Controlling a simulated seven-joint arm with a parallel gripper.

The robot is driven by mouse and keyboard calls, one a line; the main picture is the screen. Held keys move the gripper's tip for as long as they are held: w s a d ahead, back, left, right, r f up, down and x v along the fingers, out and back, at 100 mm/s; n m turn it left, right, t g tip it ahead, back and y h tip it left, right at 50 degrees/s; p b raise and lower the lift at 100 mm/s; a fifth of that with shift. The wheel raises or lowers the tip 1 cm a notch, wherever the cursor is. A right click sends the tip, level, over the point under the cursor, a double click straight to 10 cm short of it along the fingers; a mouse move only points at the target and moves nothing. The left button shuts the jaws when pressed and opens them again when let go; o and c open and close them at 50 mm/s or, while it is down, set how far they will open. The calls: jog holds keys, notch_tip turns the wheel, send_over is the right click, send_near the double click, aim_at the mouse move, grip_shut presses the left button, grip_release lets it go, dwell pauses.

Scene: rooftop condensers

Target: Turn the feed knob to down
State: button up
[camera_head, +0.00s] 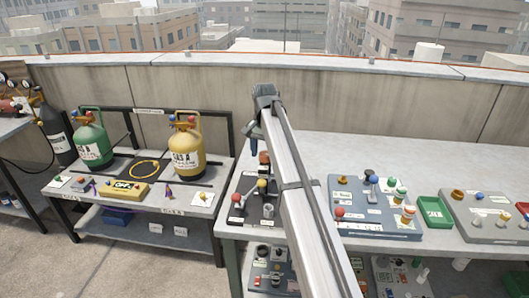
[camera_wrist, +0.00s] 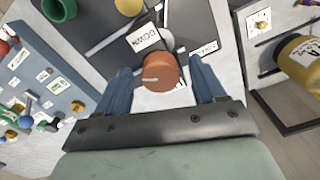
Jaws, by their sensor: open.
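An orange round knob (camera_wrist: 163,74) with a pale pointer mark on its left side sits on a dark panel (camera_wrist: 105,22) in the wrist view. A white label reading DOWN (camera_wrist: 143,37) appears upside down beyond it, and a second small label (camera_wrist: 203,52) lies to its right. My gripper (camera_wrist: 162,76) is open, with one blue finger on each side of the knob and a visible gap on both sides. In the head view my gripper (camera_head: 252,132) is above the same bench area, where an orange-red knob (camera_head: 264,157) shows; my arm covers part of the panel.
Ball-ended levers (camera_head: 262,184) stand close by on the dark panel. A grey-blue control panel (camera_head: 372,218) with knobs and levers lies to the right, beside a green tray (camera_head: 434,211). Gas cylinders, green (camera_head: 92,140) and yellow (camera_head: 187,146), stand on the left bench.

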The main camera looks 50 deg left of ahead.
aim_at(265, 153)
notch_tip(265, 153, up, 14)
dwell(0.6)
jog(key=shift+f, duration=0.1)
